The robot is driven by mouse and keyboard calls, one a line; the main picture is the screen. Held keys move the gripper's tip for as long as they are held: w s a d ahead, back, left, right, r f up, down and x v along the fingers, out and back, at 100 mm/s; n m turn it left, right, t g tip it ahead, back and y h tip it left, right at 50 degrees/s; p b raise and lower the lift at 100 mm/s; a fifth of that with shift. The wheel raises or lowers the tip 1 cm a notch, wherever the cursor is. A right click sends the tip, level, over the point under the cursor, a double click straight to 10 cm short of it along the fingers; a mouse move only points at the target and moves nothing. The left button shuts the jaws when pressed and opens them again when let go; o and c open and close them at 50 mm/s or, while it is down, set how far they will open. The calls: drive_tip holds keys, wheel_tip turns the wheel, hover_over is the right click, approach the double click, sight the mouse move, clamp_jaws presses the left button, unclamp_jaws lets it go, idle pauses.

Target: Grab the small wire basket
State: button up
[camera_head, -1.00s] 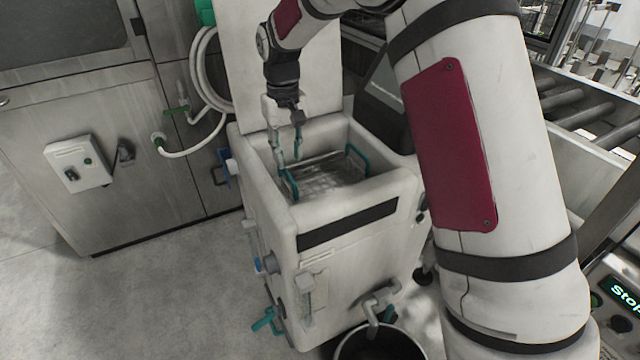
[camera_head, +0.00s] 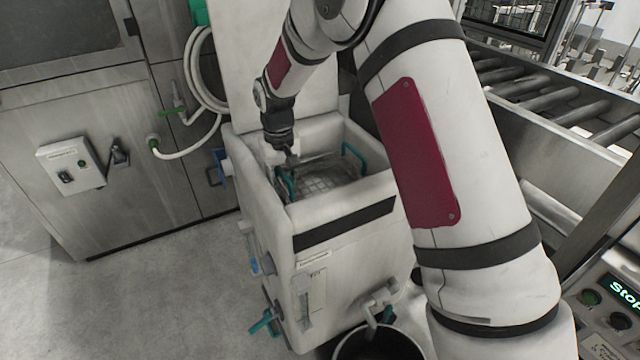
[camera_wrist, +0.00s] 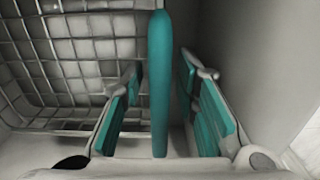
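The small wire basket (camera_head: 322,180) sits inside the open white tank (camera_head: 345,215). It has a teal handle on its right side (camera_head: 353,154) and another on its left, partly hidden by my gripper. My gripper (camera_head: 284,176) points down into the tank at the left handle. In the wrist view, the teal handle (camera_wrist: 158,70) stands between my two teal-padded fingers (camera_wrist: 160,105), with a gap on each side. The fingers are open, one on each side of the handle. The wire mesh (camera_wrist: 85,50) lies to the left of the handle.
The tank walls stand close around the basket; a smooth wall (camera_wrist: 250,60) is right of the fingers in the wrist view. A raised lid (camera_head: 280,60) is behind the tank. A dark bucket (camera_head: 380,342) stands in front. A roller conveyor (camera_head: 550,100) is at the right.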

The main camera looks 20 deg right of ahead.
drive_tip(key=shift+r, duration=0.1)
clamp_jaws()
